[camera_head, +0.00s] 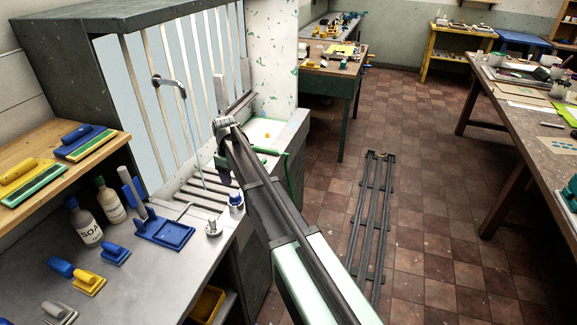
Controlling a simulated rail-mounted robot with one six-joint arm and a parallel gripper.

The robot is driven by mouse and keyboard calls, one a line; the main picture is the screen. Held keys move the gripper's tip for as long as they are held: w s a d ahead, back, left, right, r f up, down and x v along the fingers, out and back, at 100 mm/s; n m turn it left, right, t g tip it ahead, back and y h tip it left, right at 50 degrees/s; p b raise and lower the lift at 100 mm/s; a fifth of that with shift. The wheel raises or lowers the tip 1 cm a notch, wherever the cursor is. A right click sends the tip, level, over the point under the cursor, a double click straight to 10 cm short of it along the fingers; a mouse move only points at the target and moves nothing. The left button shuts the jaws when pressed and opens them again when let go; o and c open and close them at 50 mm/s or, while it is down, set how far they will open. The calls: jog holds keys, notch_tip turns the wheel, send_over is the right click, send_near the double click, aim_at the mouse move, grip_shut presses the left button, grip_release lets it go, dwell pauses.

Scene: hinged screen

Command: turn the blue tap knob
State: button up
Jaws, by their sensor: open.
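The blue tap knob (236,199) stands at the front edge of the sink, with a blue top on a pale metal base. A second, grey knob (213,228) is nearer to me on the left. A curved metal spout (169,81) comes from the back panel, with a thin stream of water below it. My gripper (223,178) is open and points down over the sink, a little above and left of the blue knob, apart from it in the picture. My arm partly hides it, so its fingers are hard to make out.
A slatted drain (185,190) lies under the spout. Soap bottles (84,222), a blue tray (165,232) and brushes (85,280) stand on the metal counter at left. A wooden shelf (40,165) is above it. The tiled floor with rails (372,220) is open at right.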

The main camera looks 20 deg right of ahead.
aim_at(235, 193)
jog(key=shift+d+n, duration=0.35)
jog(key=shift+n, duration=0.15)
jog(key=shift+s+a, duration=0.1)
jog(key=shift+a, duration=0.5)
notch_tip(235, 193, down, 10)
jog(key=b, duration=0.9)
jog(key=shift+d+r+b, duration=0.1)
jog(key=shift+r+b, duration=0.15)
jog(key=shift+b, duration=0.05)
jog(key=shift+r, duration=0.25)
jog(key=shift+c, duration=0.7)
jog(key=shift+p, duration=0.3)
jog(key=c, duration=0.3)
